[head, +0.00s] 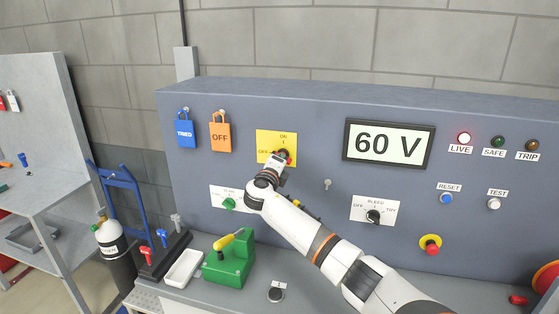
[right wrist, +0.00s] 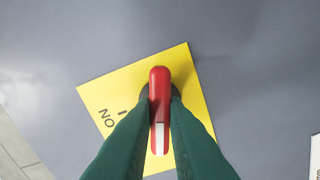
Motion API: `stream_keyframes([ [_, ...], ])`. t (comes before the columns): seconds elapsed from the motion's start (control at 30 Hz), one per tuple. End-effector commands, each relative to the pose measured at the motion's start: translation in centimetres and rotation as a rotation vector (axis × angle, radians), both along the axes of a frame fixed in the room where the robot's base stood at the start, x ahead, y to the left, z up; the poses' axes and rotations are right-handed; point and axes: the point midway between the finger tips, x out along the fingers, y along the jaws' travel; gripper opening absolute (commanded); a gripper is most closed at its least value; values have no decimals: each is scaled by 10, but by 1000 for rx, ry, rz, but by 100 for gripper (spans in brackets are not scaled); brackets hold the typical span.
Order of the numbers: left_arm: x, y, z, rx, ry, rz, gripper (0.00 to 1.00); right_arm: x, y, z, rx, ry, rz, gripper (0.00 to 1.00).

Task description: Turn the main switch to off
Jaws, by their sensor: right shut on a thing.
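The main switch is a red handle (right wrist: 160,82) on a yellow plate (head: 264,141) marked ON at the top and OFF at the left. My right gripper (head: 277,164) is at the plate and covers most of the handle in the head view. In the right wrist view its green fingers (right wrist: 159,120) are shut on the handle, one on each side. The handle's white-striped end points down in that view, turned away from the plate's I and ON marks. The OFF mark is hidden there. My left gripper is not in view.
A green knob (head: 229,204) and bleed switch (head: 374,217) sit lower. A green device (head: 230,265) stands on the bench.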

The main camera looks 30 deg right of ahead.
Motion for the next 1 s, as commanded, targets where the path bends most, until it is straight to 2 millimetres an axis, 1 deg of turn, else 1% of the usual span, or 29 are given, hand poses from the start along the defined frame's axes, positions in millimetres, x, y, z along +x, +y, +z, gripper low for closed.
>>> stream_keyframes([
  [0.17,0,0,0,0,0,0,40,0,0,-2,3,2,-1,0],
  [0.33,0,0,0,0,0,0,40,1,1,2,-26,25,3,0],
  [0.47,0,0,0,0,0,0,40,0,-1,1,-68,74,-1,0],
  [0.8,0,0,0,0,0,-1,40,1,2,2,-167,190,4,0],
  [0.9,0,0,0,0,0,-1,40,0,-1,2,-196,225,-1,0],
  [1.0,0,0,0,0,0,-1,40,1,2,2,-222,256,5,0],
])
